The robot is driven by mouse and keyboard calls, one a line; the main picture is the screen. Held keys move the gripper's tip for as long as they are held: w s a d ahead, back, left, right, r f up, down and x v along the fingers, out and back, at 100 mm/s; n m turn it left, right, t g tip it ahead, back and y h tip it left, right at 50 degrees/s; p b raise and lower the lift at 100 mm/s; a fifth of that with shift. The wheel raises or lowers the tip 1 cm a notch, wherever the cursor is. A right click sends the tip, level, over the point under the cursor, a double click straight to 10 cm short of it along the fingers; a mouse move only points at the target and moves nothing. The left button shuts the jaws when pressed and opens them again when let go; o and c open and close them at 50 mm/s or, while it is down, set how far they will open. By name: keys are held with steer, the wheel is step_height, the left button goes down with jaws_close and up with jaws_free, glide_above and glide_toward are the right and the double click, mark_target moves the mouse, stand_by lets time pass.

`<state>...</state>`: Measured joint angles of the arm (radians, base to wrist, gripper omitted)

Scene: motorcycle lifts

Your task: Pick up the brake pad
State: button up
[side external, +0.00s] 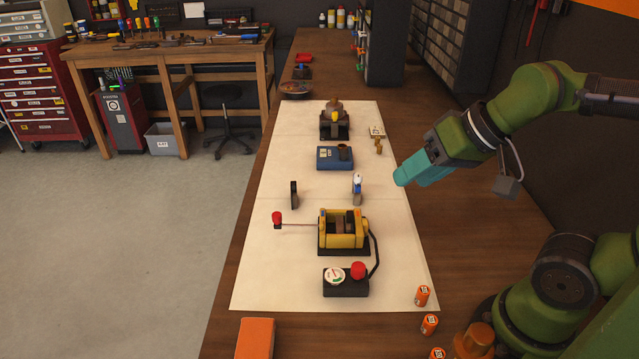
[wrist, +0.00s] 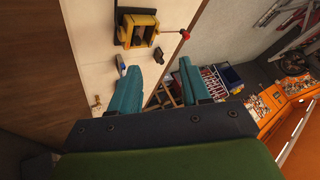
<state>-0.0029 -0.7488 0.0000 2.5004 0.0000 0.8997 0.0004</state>
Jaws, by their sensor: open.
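A small dark upright block, which looks like the brake pad (side external: 294,195), stands on the white mat (side external: 268,235), left of the mat's middle. It also shows in the wrist view (wrist: 187,56), beyond and between my fingers. My gripper (side external: 400,178) has teal fingers and hangs above the mat's right edge, well to the right of the dark block and higher than it. In the wrist view its two fingers (wrist: 160,78) are spread wide, with nothing between them. My gripper touches nothing.
A yellow vise-like fixture (side external: 342,230) with a red-knobbed rod reaching left stands nearer. A small white-and-blue item (side external: 357,188) stands right of the dark block. A blue box (side external: 335,158) is behind. Orange cans (side external: 422,296) stand at the front right. Bare mat surrounds the block.

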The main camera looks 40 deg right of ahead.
steer(key=w+f+g, duration=0.1)
steer(key=f, duration=0.1)
steer(key=m+g+h, duration=0.4)
glide_toward(293, 183)
steer(key=x, duration=0.7)
steer(key=shift+s+a+f, duration=0.1)
steer(key=shift+s+f, duration=0.1)
steer(key=shift+x, duration=2.65)
steer(key=shift+w, duration=0.2)
steer(key=shift+c, duration=0.5)
steer(key=shift+r, duration=0.1)
jaws_close()
